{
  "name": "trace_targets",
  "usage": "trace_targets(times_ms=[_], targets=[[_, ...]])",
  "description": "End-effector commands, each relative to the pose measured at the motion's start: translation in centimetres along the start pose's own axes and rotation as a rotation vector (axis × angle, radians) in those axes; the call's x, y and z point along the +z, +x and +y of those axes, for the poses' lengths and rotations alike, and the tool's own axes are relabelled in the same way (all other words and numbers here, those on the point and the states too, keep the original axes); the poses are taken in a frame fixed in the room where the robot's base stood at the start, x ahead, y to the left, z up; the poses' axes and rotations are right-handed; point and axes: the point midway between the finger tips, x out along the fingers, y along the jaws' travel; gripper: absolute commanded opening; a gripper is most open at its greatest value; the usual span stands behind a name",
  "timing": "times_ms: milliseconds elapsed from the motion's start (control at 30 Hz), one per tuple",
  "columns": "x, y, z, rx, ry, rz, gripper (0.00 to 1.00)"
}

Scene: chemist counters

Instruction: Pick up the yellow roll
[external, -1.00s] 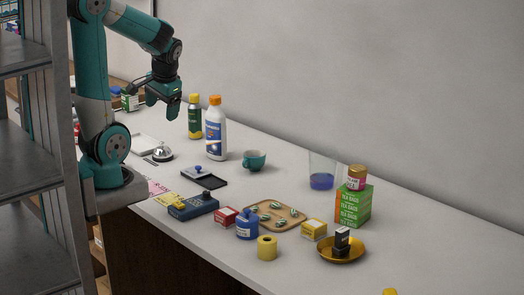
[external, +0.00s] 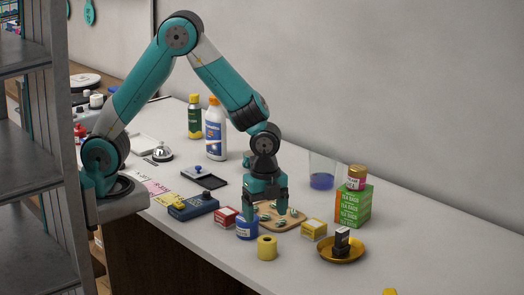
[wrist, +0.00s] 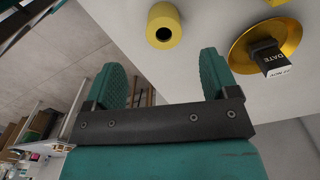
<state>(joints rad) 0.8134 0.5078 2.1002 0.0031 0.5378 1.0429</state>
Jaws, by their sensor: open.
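The yellow roll (external: 267,247) stands upright near the front edge of the counter. It also shows in the wrist view (wrist: 164,27), at the top, beyond the fingertips. My gripper (external: 265,208) points down above the wooden tray, behind and a little above the roll. In the wrist view, my gripper (wrist: 161,75) has its two teal fingers spread apart with nothing between them. The roll is apart from the fingers.
A blue jar (external: 246,230) and a red box (external: 226,217) stand left of the roll. A yellow box (external: 314,229) and a gold dish (external: 341,256) holding a dark stamp (external: 342,239) are to its right. The wooden tray (external: 297,213) lies behind. The counter right of the dish is mostly clear.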

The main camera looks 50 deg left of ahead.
Motion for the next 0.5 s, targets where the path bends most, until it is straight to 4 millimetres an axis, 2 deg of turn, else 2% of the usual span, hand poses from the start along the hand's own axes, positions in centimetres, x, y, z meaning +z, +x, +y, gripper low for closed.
trace_targets(times_ms=[100,200,500], targets=[[0.1,2.5,0.1,0.005,-0.002,-0.003,0.80],[0.1,4.0,0.0,0.002,-0.002,-0.002,0.80],[-0.1,6.4,-0.1,0.003,-0.003,-0.003,0.80]])
